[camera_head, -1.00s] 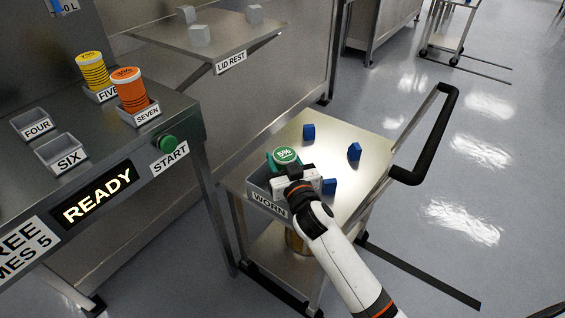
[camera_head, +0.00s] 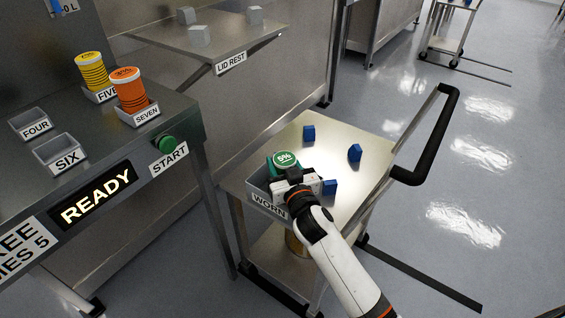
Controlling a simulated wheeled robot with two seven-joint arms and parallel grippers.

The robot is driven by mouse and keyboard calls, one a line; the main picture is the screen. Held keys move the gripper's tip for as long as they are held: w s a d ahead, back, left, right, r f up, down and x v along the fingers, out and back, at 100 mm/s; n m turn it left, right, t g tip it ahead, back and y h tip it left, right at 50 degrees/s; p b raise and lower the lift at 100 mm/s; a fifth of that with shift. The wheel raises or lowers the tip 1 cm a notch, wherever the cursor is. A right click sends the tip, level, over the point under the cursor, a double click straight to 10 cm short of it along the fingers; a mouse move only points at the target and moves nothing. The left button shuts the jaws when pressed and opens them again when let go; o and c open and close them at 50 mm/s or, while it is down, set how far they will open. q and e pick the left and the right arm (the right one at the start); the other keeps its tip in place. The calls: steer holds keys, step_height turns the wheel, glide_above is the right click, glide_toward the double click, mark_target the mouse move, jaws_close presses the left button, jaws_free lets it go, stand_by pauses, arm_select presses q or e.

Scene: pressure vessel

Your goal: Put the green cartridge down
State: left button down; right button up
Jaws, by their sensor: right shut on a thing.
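The green cartridge (camera_head: 284,160) has a green and white top marked with a percentage. It is at the WORN tray (camera_head: 265,200) on the cart, at the tray's far side. My right gripper (camera_head: 287,174) reaches in from the lower right and is shut on the cartridge. The gripper and wrist hide the cartridge's lower part, so I cannot tell if its base touches the tray floor. My left gripper is not in view.
Several blue blocks (camera_head: 354,152) stand on the cart top (camera_head: 325,150). The cart has a black handle (camera_head: 437,135). At the left, the bench holds a yellow cartridge (camera_head: 93,71), an orange cartridge (camera_head: 129,90), empty trays FOUR and SIX (camera_head: 62,153) and a green START button (camera_head: 166,144).

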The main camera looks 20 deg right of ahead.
steer(key=shift+f, duration=0.15)
steer(key=o, duration=1.2)
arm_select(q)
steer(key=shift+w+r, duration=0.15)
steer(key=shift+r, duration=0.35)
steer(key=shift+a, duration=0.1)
arm_select(e)
steer(key=shift+r+p, duration=0.4)
steer(key=shift+r, duration=0.3)
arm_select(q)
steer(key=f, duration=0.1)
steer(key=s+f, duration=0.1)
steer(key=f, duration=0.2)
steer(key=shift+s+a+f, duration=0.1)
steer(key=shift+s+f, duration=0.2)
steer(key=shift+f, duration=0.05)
arm_select(e)
steer(key=s, duration=1.2)
steer(key=shift+d+f, duration=0.1)
steer(key=shift+d, duration=0.2)
